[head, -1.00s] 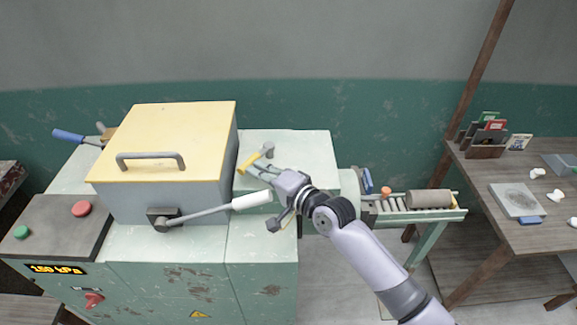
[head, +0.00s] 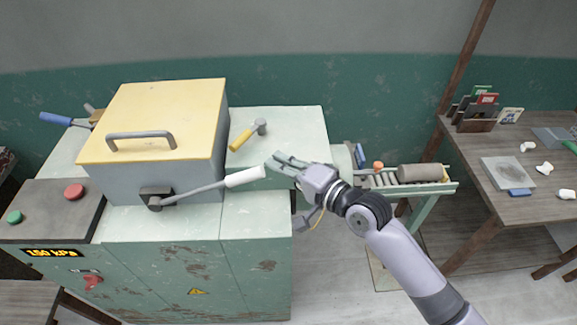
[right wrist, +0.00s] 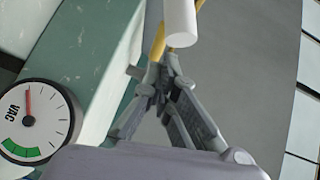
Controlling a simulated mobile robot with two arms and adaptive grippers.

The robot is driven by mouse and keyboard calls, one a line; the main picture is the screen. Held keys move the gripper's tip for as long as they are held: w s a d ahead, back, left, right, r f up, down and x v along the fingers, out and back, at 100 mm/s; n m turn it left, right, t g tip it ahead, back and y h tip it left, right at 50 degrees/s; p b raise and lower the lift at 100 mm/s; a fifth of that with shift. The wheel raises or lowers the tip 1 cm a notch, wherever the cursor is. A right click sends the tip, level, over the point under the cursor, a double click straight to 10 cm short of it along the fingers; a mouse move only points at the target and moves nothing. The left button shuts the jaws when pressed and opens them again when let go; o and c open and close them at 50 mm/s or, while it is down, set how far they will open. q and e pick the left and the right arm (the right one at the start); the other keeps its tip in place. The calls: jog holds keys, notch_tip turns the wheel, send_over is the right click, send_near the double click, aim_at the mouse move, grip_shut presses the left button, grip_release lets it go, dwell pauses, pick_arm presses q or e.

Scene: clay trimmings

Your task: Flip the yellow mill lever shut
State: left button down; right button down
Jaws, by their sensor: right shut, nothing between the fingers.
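The yellow mill lever (head: 241,139) is on the pale green machine top, right of the big yellow-lidded box. Its yellow handle points down-left from a grey pivot (head: 261,127). In the right wrist view, a yellow rod (right wrist: 183,39) shows partly behind a white handle. My right gripper (head: 274,160) is shut and empty, to the right of and nearer than the yellow lever, with a visible gap between them. Its closed fingers also show in the right wrist view (right wrist: 163,75). My left gripper is out of view.
A grey lever with a white grip (head: 245,177) sticks out in front of the box (head: 160,120), close to my right gripper's left. A roller conveyor (head: 400,187) stands to the right, with a wooden table (head: 490,215) beyond. A vacuum gauge (right wrist: 38,120) shows in the wrist view.

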jog(key=v, duration=0.2)
jog(key=shift+s+d, duration=0.2)
jog(key=shift+d, duration=0.05)
